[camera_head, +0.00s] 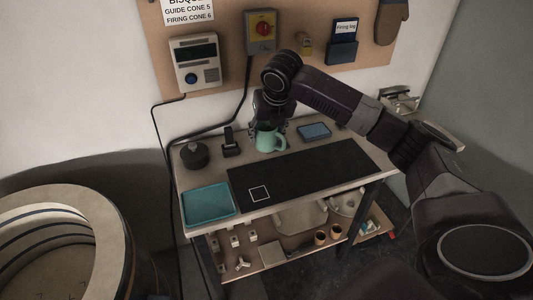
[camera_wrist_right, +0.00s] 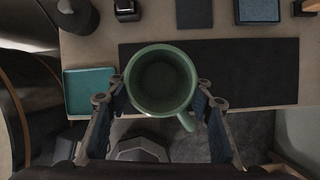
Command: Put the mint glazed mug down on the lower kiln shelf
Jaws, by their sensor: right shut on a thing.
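The mint glazed mug (camera_head: 268,141) is in my right gripper (camera_head: 267,127), at the back of the worktable in the head view. In the right wrist view the mug (camera_wrist_right: 162,80) shows from above, with its round mouth open and its handle toward the lower right. The fingers of my right gripper (camera_wrist_right: 160,100) are on either side of it. I cannot tell whether its base touches the table. The round kiln (camera_head: 112,235) stands open at the lower left of the head view. A pale surface (camera_head: 62,277) shows inside; I cannot tell whether it is the lower shelf. My left gripper is not in view.
The worktable carries a black mat (camera_head: 310,172), a teal tray (camera_head: 208,204), a dark round pot (camera_head: 195,155), a small black stand (camera_head: 231,143) and a blue pad (camera_head: 314,131). A control box (camera_head: 196,62) hangs on the wall. The kiln rim lies left of the table.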

